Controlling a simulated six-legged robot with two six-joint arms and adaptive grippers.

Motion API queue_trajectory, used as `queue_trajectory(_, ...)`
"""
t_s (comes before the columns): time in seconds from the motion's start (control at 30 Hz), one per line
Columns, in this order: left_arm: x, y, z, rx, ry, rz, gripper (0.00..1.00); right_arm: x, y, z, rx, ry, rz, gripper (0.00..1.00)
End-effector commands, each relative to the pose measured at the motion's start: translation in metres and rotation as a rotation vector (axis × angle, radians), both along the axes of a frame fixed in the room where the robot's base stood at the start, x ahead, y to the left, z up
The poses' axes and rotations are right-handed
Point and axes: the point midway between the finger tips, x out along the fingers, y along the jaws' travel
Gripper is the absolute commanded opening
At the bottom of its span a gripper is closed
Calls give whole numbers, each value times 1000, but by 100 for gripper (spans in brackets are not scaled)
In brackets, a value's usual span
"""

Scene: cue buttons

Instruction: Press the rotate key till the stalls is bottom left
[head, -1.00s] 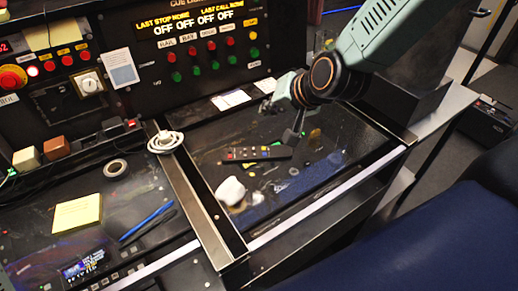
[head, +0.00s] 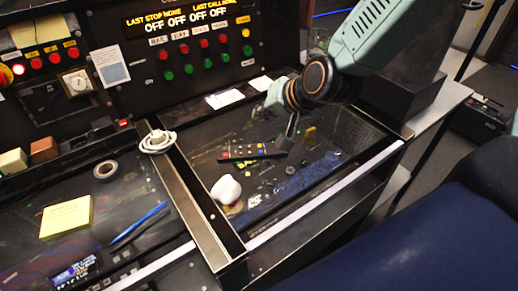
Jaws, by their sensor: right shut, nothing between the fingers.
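A dark handheld remote (head: 250,153) with coloured buttons lies on the glossy recessed desk. My right gripper (head: 287,146), a dark shut pair of fingers with nothing in it, points down at the remote's right end; I cannot tell whether it touches. The cue panel (head: 178,60) at the back has red buttons above green ones. Its lit display (head: 190,17) reads last stop none, last call none, and several OFF. A small device with a lit screen (head: 78,270) and keys is at the lower left. I cannot pick out a rotate key or the word stalls. My left gripper is out of view.
A black divider rail (head: 200,205) carries a coiled white cable (head: 158,142). A white lump (head: 226,190) lies left of the remote's near side. A yellow note pad (head: 66,217), a tape roll (head: 105,169) and a blue pen (head: 140,222) lie at left. A dark blue seat (head: 430,220) is at right.

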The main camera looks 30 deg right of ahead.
Motion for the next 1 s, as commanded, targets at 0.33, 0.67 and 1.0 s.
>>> queue_trajectory(0.33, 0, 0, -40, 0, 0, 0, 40, 1, 0, -41, -1, 0, 1, 0)
queue_trajectory(0.67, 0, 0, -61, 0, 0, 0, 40, 2, 0, -67, 0, -1, -1, 0)
queue_trajectory(1.0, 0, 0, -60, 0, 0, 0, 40, 2, 0, -67, 0, -1, -1, 0)
